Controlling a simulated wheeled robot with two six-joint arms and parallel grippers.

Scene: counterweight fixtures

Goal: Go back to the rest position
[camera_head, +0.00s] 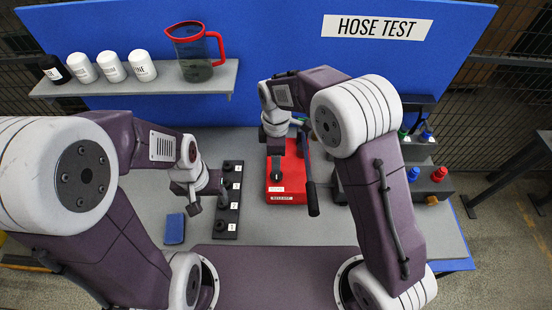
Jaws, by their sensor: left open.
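My left arm comes in from the left. My left gripper (204,198) is open, over the grey bench between a small blue block and a dark numbered strip. Nothing shows between its fingers. My right arm is bent over the right half of the bench, with its wrist near a red box. The fingers of my right gripper are not clear against the arm and the box, so I cannot tell its state or whether it holds anything.
The dark numbered strip (234,178), blue block (174,229) and red box (287,191) with a black lever (309,180) are on the bench. Several bottles (112,66) and a red-handled jug (195,55) stand on a shelf (212,86). Colored fittings (439,174) are at right.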

